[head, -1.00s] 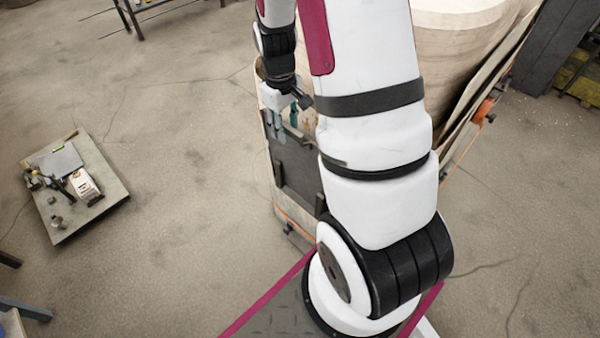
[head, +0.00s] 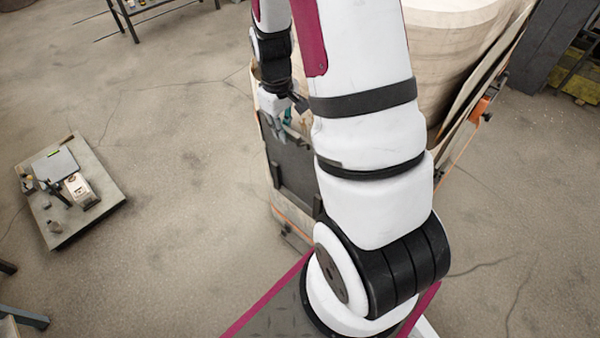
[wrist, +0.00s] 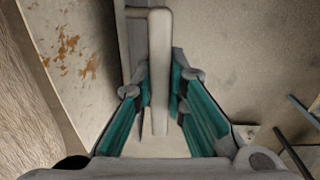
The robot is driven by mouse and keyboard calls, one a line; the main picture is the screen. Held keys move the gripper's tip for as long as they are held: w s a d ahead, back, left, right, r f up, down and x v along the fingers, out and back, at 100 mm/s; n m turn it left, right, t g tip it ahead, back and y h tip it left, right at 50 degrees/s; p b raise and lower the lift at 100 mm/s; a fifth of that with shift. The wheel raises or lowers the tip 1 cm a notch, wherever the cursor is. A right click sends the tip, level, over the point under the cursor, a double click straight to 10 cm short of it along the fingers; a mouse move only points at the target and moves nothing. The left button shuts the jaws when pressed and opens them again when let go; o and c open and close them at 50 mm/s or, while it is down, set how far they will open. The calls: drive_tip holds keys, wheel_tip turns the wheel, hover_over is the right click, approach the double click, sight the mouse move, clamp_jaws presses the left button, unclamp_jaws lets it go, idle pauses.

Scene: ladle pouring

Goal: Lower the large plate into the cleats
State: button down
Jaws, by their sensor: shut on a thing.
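The large plate (head: 293,166) is a dark, upright panel against the side of the pale, wooden-looking body, below my gripper. My gripper (head: 280,132) is at the plate's top, partly behind my arm. In the wrist view, my gripper (wrist: 161,100) has its teal fingers on both sides of a pale grey bar handle (wrist: 160,60) and is shut on it. The plate's edge (wrist: 137,50) runs beside the handle.
The large round pale body (head: 455,50) stands behind my arm. A low grey platform (head: 95,215) with tools and a box is at the left. A rust-spotted pale panel (wrist: 75,45) lies left of the handle in the wrist view. Open concrete floor (head: 170,170) lies between.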

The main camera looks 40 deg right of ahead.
drive_tip(key=shift+w+r, duration=0.1)
drive_tip(key=shift+r, duration=0.05)
drive_tip(key=shift+r+p, duration=2.85)
drive_tip(key=shift+r, duration=2)
wheel_tip(320, 180, up, 9)
drive_tip(key=p, duration=0.3)
drive_tip(key=shift+f+p, duration=0.15)
drive_tip(key=shift+p, duration=0.15)
drive_tip(key=shift+f, duration=0.1)
